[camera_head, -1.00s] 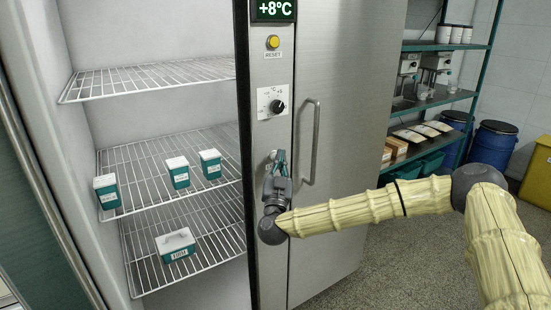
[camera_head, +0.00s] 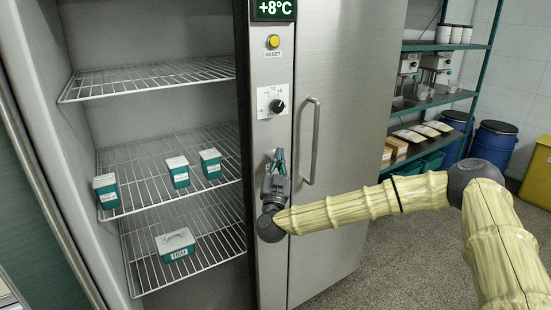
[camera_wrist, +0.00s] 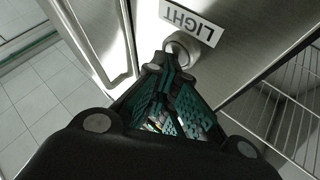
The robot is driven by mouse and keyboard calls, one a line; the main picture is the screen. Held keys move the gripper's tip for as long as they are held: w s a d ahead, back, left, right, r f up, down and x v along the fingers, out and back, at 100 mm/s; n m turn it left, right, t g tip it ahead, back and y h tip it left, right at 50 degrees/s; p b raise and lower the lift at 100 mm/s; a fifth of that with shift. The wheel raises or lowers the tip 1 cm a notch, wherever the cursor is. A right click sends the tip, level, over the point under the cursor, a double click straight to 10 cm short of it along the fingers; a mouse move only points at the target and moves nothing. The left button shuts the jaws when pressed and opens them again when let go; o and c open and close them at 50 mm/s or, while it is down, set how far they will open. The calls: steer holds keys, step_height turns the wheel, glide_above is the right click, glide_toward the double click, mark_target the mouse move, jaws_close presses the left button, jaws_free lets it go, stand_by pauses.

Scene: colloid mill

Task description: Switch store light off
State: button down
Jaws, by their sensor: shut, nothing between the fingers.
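The light switch is a round metal collar (camera_wrist: 182,46) beside a white LIGHT label (camera_wrist: 192,22), upside down in the wrist view. My gripper (camera_wrist: 168,66) is shut and empty, with its teal fingertips at the collar; they hide the switch lever, and I cannot tell whether they touch it. In the head view my gripper (camera_head: 278,156) is at the steel control panel (camera_head: 271,220) of the cabinet, below the dial, and covers the switch there. The cabinet's interior (camera_head: 160,115) looks dim.
Above the switch are a temperature dial (camera_head: 277,106), a yellow RESET button (camera_head: 273,42) and a +8°C display (camera_head: 274,9). A vertical door handle (camera_head: 311,142) stands close on the right. Wire shelves (camera_head: 150,80) inside hold several teal boxes.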

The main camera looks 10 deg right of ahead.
steer(key=shift+s, duration=0.1)
stand_by(0.3)
steer(key=shift+s+d, duration=0.1)
steer(key=shift+s, duration=0.2)
steer(key=s+d, duration=0.2)
steer(key=s, duration=0.3)
steer(key=shift+s+d+p, duration=0.15)
steer(key=shift+s+p, duration=0.15)
steer(key=shift+p, duration=0.05)
stand_by(0.4)
